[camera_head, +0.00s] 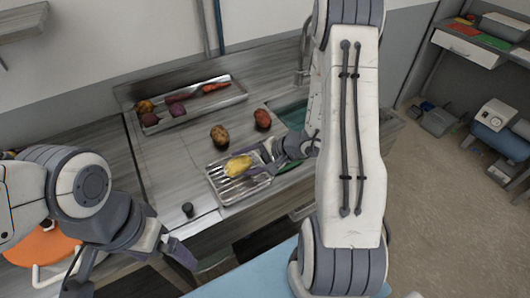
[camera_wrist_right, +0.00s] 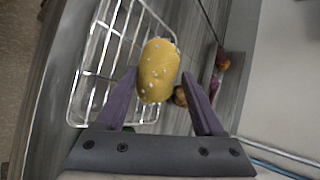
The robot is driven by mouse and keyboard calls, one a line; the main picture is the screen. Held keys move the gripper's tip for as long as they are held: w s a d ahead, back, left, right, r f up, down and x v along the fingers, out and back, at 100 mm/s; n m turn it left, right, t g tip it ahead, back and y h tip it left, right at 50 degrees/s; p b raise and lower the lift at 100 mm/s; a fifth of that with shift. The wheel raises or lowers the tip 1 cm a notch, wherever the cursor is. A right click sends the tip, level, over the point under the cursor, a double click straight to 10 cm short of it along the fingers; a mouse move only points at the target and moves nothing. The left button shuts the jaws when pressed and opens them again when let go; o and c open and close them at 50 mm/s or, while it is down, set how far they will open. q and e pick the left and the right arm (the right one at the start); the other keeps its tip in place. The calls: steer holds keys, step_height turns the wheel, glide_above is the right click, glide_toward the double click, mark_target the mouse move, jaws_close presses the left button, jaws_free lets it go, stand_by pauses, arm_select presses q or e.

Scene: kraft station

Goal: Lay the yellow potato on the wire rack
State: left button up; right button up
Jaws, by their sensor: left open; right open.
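The yellow potato (camera_head: 238,165) appears at the far part of the wire rack (camera_head: 232,200) in the head view. In the right wrist view, the yellow potato (camera_wrist_right: 158,72) overlaps the side rim of the wire rack (camera_wrist_right: 88,82). I cannot tell whether its whole underside touches the wires. My right gripper (camera_head: 262,158) is open beside the potato. In the wrist view, the right gripper's fingertips (camera_wrist_right: 160,78) are spread either side of the potato's near end, with a visible gap at the right finger. My left gripper (camera_head: 135,266) is open and empty at the lower left, away from the rack.
A brown potato (camera_head: 219,135) and a red potato (camera_head: 262,118) lie on the counter behind the rack. A metal tray (camera_head: 225,98) holds several vegetables. A sink (camera_head: 293,114) is partly hidden by my right arm. A small black cylinder (camera_head: 187,210) stands left of the rack.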

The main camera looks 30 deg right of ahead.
steer(key=v, duration=1.1)
steer(key=s+a+r+n+g, duration=0.1)
steer(key=s+a+n+g, duration=0.15)
steer(key=a, duration=0.45)
steer(key=s+a+r+n+g, duration=0.2)
steer(key=a+n+g, duration=0.2)
steer(key=a, duration=0.2)
steer(key=s+a+r+n+h, duration=0.4)
steer(key=s+a+n+h, duration=0.2)
steer(key=s+a+n, duration=0.3)
steer(key=shift+s+n+g+h+b, duration=0.3)
steer(key=shift+s+n+g, duration=0.15)
steer(key=shift+s+n, duration=1.5)
steer(key=shift+w+r, duration=0.15)
steer(key=shift+w, duration=0.1)
